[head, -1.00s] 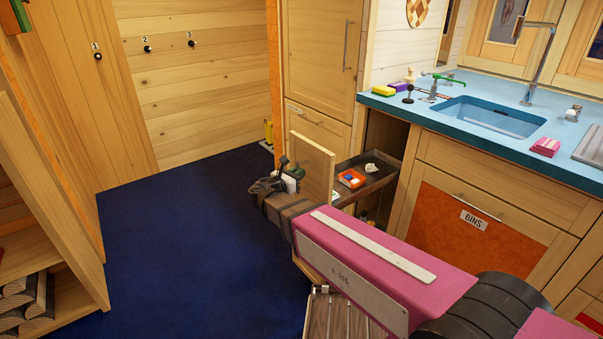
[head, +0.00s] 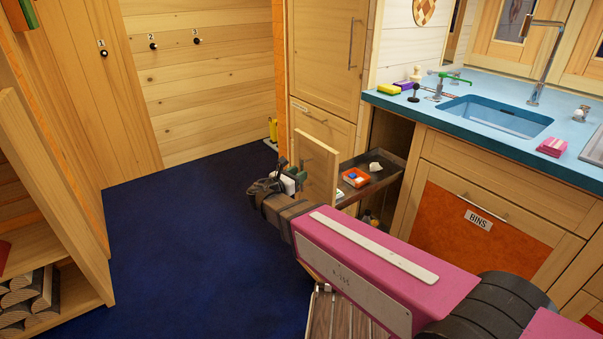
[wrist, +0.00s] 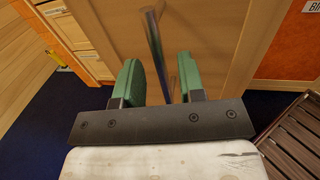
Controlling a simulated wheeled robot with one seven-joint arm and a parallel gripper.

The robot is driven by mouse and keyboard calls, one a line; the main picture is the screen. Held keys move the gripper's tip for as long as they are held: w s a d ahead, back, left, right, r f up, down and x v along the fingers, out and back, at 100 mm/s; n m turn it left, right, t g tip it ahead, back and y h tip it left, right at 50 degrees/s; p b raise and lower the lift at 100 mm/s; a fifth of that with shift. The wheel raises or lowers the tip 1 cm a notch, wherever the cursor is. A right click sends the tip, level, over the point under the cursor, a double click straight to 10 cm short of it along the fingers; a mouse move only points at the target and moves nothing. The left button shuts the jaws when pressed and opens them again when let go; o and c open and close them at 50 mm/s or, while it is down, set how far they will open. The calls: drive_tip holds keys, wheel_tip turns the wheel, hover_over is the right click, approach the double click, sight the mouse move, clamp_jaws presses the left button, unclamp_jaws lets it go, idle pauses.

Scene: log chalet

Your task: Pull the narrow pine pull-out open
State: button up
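The narrow pine pull-out (head: 316,170) stands well out from its cabinet in the head view. Its front panel is upright, with a dark upper tray (head: 385,180) behind it. My gripper (head: 291,172) is at the outer side of this panel. In the wrist view, the green fingers of my gripper (wrist: 160,82) are spread apart. The metal bar handle (wrist: 154,45) of the pull-out runs between them, with gaps showing on both sides. The lower end of the handle is partly hidden by my gripper.
The tray holds a red box (head: 356,177) and a small white item (head: 375,167). A slatted wooden item (head: 335,315) is low beneath my arm. The bins cabinet (head: 450,235) is to the right. Blue floor (head: 190,250) is clear to the left.

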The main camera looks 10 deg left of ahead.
drive_tip(key=v, duration=0.8)
drive_tip(key=shift+s, duration=0.15)
drive_tip(key=shift+s+a, duration=0.1)
drive_tip(key=shift+a, duration=0.05)
